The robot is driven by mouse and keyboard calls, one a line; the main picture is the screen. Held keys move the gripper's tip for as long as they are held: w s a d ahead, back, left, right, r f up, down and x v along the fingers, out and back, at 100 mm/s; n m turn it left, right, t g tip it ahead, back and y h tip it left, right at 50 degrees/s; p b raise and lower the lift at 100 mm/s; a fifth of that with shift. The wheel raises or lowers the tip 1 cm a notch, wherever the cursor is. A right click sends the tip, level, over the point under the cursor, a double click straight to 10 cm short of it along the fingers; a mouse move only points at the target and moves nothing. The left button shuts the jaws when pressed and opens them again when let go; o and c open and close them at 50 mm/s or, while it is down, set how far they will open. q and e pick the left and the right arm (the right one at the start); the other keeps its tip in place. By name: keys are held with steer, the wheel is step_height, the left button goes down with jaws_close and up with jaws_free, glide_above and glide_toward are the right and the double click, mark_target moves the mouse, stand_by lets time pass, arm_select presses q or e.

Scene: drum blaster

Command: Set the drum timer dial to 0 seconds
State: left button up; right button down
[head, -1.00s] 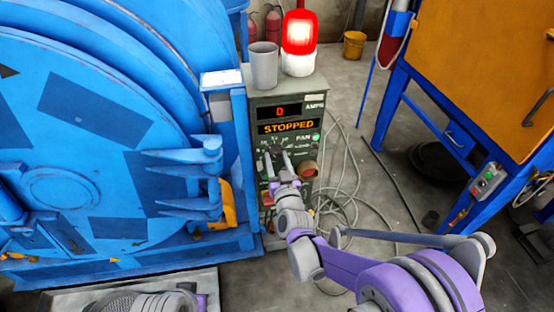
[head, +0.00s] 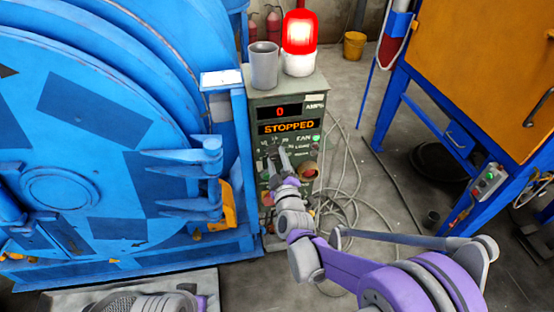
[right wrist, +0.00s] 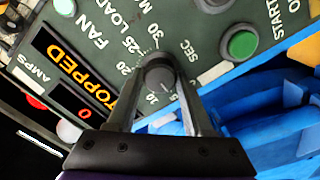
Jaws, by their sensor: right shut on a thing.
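The timer dial (right wrist: 160,80) is a dark round knob on the green-grey control panel (head: 256,152), with a printed scale and "SEC" around it in the right wrist view. Numbers such as 10, 20, 25 and 30 show; the dial's exact setting is unclear. My right gripper (head: 274,153) is at the panel, below the orange "STOPPED" display (head: 286,126). In the right wrist view its two fingers (right wrist: 160,68) are closed on opposite sides of the dial, and they hide part of the scale.
The big blue drum machine (head: 70,110) stands close on the left of the panel. A grey cup (head: 264,66) and a lit red beacon (head: 299,33) stand on top of the control box. A green button (right wrist: 242,45) sits near the dial. Cables (head: 345,180) lie on the floor at right.

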steer(key=n, duration=0.5)
steer(key=shift+n, duration=0.4)
stand_by(0.4)
steer(key=shift+c, duration=1.6)
jaws_free()
steer(key=shift+s, duration=0.1)
steer(key=s+d, duration=0.2)
steer(key=s, duration=0.8)
steer(key=shift+s, duration=0.25)
steer(key=shift+d, duration=0.1)
